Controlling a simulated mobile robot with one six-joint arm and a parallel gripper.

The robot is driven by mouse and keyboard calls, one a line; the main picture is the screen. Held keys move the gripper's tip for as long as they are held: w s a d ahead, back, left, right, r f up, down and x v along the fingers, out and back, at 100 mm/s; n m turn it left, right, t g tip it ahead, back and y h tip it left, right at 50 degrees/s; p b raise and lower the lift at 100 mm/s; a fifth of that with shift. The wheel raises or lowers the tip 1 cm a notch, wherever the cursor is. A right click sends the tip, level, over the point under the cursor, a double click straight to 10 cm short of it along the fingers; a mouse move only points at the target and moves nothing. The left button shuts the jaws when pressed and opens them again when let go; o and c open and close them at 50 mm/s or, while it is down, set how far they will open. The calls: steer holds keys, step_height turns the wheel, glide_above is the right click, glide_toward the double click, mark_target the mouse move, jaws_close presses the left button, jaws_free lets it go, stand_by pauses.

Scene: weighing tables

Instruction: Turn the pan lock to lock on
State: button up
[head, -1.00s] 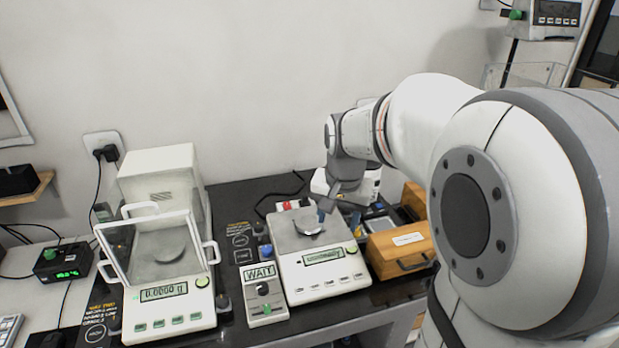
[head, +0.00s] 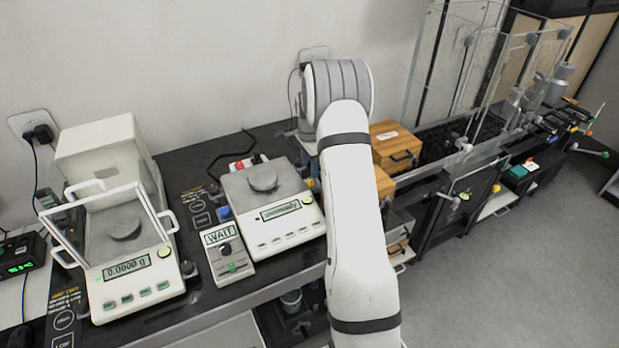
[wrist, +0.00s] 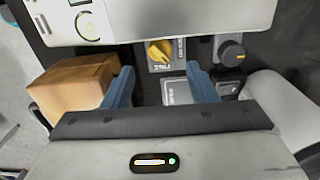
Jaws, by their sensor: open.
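A yellow knob (wrist: 160,52) sits on a small labelled plate in the wrist view, beside the edge of a white balance body. Its lettering is too small and turned to read, so I cannot tell its setting or confirm it as the pan lock. My gripper (wrist: 160,69) is open, with its blue fingers either side of the line to the knob. The knob shows just beyond the fingertips, and I see no contact. In the head view the right-hand balance (head: 283,230) has a round grey piece on its pan; my arm hides the knob and most of my gripper.
A dark knob (wrist: 232,52) stands right of the yellow one. A wooden box (wrist: 75,85) lies close to the left finger in the wrist view. In the head view, a balance with an open shield (head: 130,275) and a WAIT box (head: 226,252) stand left.

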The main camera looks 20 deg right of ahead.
mark_target(310, 180)
step_height(310, 180, down, 6)
steer(key=shift+f+p, duration=0.1)
steer(key=shift+p, duration=0.5)
steer(key=shift+c, duration=0.2)
steer(key=c, duration=0.9)
steer(key=shift+f+n+b, duration=0.15)
steer(key=shift+n+b, duration=0.75)
steer(key=shift+b, duration=0.2)
steer(key=shift+c, duration=0.2)
steer(key=shift+r+n, duration=0.2)
steer(key=shift+n, duration=0.5)
steer(key=o, duration=1)
